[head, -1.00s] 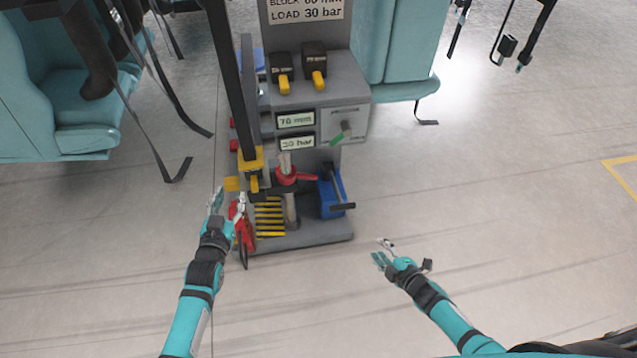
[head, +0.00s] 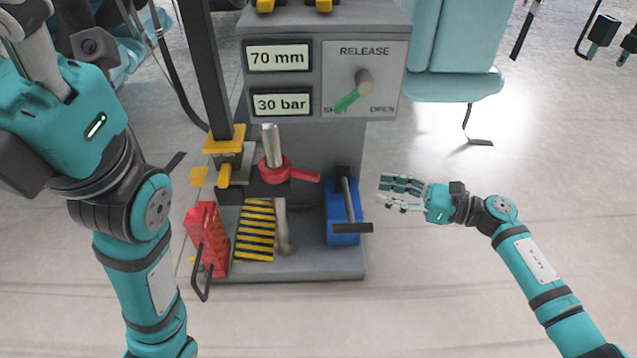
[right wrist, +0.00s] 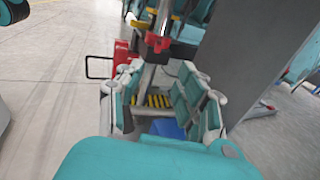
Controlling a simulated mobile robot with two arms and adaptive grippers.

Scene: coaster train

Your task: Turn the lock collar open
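The lock collar (head: 273,173) is a red ring with a red handle pointing right, around an upright silver rod on the grey stand (head: 310,268). Red parts of it also show at the top of the right wrist view (right wrist: 157,42). My right gripper (head: 382,191) is to the right of the collar and its handle, apart from them and touching nothing. In the right wrist view its fingers (right wrist: 160,100) are spread with nothing between them. My left arm is raised at the far left, close to the camera. Its gripper is partly cut off, so its fingertips are hidden.
A blue block (head: 342,222) with a dark T-handle stands right of the rod. A red block (head: 207,238) with a black loop stands left. A release panel (head: 385,75) has a green-tipped lever pointing down-left. A dark post (head: 207,70) rises at left.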

